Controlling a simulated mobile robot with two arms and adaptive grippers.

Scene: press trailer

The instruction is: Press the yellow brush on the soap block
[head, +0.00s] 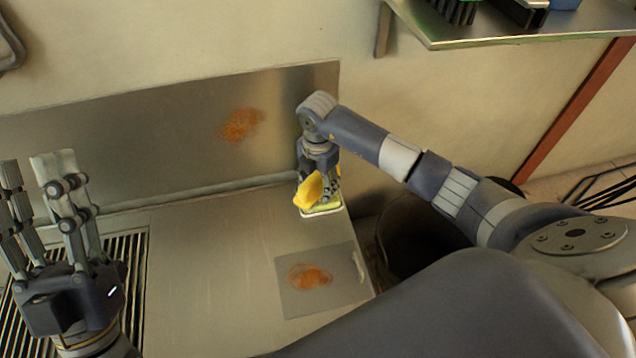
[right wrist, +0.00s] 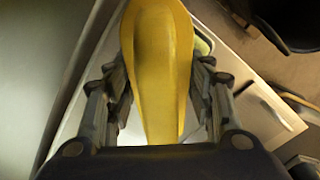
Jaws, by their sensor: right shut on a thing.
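The yellow brush (head: 309,191) is in my right gripper (head: 321,186), near the back right corner of the metal counter. The gripper is shut on the brush; in the right wrist view the brush (right wrist: 160,70) runs between the two fingers (right wrist: 160,105). A pale yellow-green block in a white-rimmed dish, seemingly the soap block (head: 328,208), is directly below the brush. The brush hides part of it, and I cannot tell whether they touch. My left gripper (head: 55,225) is open and empty at the left, fingers pointing up.
A grey board (head: 340,284) with an orange-brown stain (head: 309,277) lies at the counter's front right. Another stain (head: 240,124) is on the metal back panel. A dark bin (head: 415,235) stands right of the counter. A shelf (head: 500,35) hangs at upper right. The counter's middle (head: 215,260) is clear.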

